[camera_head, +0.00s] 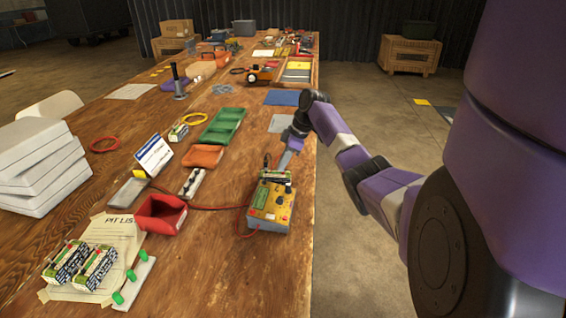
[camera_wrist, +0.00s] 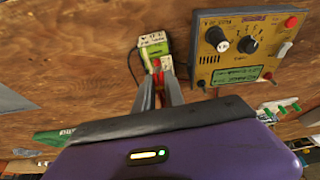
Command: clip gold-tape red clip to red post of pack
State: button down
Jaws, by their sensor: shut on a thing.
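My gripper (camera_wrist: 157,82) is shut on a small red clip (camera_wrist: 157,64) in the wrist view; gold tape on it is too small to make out. The clip is at the near end of a pack (camera_wrist: 153,41) with a white and lime-green label. I cannot tell whether the clip touches a post; the red post is not distinct. The yellow charger (camera_wrist: 240,45) with knobs and a green screen is right of the pack.
A red lead (camera_head: 205,207) runs left from the charger past a red bin (camera_head: 160,214). Two packs (camera_head: 95,267) lie on a paper at front left. Orange (camera_head: 203,156) and green (camera_head: 223,125) trays stand farther back. Bare wood lies in front of the charger.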

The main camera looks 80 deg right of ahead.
dwell(0.3)
jog(key=c, duration=1.3)
grip_release()
jog(key=shift+c, duration=0.2)
jog(key=shift+o, duration=0.4)
jog(key=shift+o, duration=0.7)
jog(key=shift+r, duration=0.15)
jog(key=shift+r+p, duration=3.1)
jog(key=shift+r, duration=0.5)
